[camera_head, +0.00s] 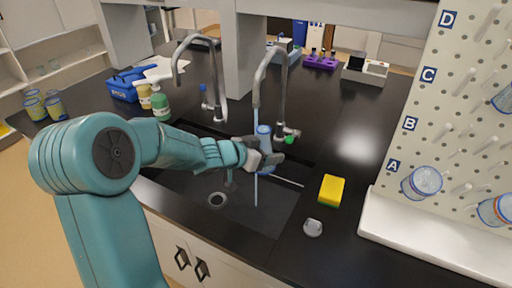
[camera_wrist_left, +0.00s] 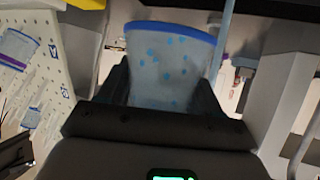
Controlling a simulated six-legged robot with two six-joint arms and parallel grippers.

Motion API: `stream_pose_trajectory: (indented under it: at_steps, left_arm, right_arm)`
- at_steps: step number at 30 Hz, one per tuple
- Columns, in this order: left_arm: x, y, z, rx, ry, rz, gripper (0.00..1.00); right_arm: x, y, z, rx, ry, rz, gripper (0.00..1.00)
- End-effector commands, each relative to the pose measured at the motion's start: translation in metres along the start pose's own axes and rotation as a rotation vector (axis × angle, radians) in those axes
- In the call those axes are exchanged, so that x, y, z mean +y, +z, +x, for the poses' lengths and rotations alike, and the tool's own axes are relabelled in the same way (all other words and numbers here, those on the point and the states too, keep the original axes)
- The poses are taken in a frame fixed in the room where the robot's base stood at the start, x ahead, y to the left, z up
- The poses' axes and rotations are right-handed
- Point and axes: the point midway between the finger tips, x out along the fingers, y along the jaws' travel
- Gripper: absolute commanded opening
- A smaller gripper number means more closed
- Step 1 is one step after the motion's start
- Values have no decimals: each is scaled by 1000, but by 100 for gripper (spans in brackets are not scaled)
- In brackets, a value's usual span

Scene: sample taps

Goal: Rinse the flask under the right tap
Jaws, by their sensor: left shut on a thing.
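My left gripper (camera_head: 262,153) is shut on the flask (camera_head: 264,131), a clear vessel with a blue rim, over the sink. The flask fills the middle of the left wrist view (camera_wrist_left: 170,70), held between both fingers, with blue drops on its wall. The right tap (camera_head: 270,68) arches above it, and a thin blue water stream (camera_head: 256,188) runs from its spout into the sink. In the wrist view the stream (camera_wrist_left: 222,40) passes by the flask's rim; I cannot tell if it enters the flask. My right gripper is out of view.
The left tap (camera_head: 183,60) stands left of the flask. The dark sink (camera_head: 225,185) lies below. A yellow sponge (camera_head: 331,190) and a small grey item (camera_head: 313,228) are on the counter to the right. A pegboard (camera_head: 440,125) with hung glassware stands at the right edge.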

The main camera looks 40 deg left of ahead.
Motion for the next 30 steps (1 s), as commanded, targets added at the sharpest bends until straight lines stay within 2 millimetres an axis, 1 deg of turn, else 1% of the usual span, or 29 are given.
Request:
stream_pose_trajectory:
  at_steps: [21, 25, 30]
  left_arm:
    - [51, -13, -29, 4, 2, 2, 35]
    - [57, -14, -33, 2, 1, 1, 35]
    - [59, -15, -34, 2, 1, 1, 35]
  right_arm:
    - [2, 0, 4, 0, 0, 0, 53]
    - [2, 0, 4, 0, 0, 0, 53]
    - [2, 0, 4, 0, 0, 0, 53]
